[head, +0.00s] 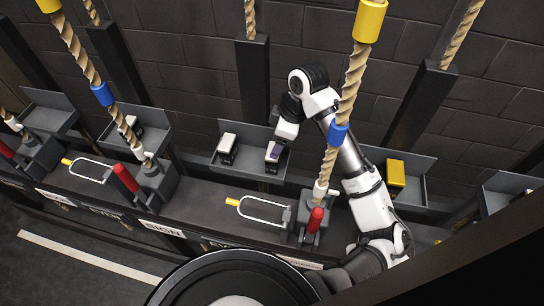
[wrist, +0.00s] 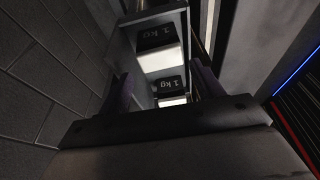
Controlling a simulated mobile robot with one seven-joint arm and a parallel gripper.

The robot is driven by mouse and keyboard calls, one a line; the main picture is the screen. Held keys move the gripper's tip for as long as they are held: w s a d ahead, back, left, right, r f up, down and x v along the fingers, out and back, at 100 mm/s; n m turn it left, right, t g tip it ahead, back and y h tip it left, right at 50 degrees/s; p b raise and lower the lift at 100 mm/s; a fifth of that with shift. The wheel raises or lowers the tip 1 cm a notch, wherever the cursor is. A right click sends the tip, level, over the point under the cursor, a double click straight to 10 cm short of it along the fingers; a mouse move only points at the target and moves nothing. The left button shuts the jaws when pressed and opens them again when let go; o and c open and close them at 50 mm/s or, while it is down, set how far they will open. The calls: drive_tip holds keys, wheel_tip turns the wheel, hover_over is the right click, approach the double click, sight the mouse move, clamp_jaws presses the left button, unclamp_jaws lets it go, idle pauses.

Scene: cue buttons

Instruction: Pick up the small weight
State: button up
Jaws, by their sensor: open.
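A small black-and-white weight (head: 227,145) stands in a grey wall tray (head: 203,160) in the head view. A second one (head: 271,168) stands to its right in the same tray, partly hidden by my gripper (head: 277,150). In the wrist view two weights marked "1 kg" show: a nearer one (wrist: 168,86) and a farther one (wrist: 155,40). My gripper (wrist: 165,82) is open there, with one purple finger on each side of the nearer weight in the picture. Contact cannot be made out.
A yellow weight (head: 396,173) sits in the tray to the right. Another pale weight (head: 131,125) sits in the tray to the left. A rope with a blue band (head: 338,134) hangs in front of my arm. A metal-handled frame (head: 265,212) and a red-handled lever (head: 315,220) are on the ledge below.

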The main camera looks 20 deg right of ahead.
drive_tip(key=shift+p+x, duration=0.7)
drive_tip(key=shift+x, duration=3.25)
drive_tip(key=shift+r, duration=0.1)
drive_tip(key=c, duration=1.4)
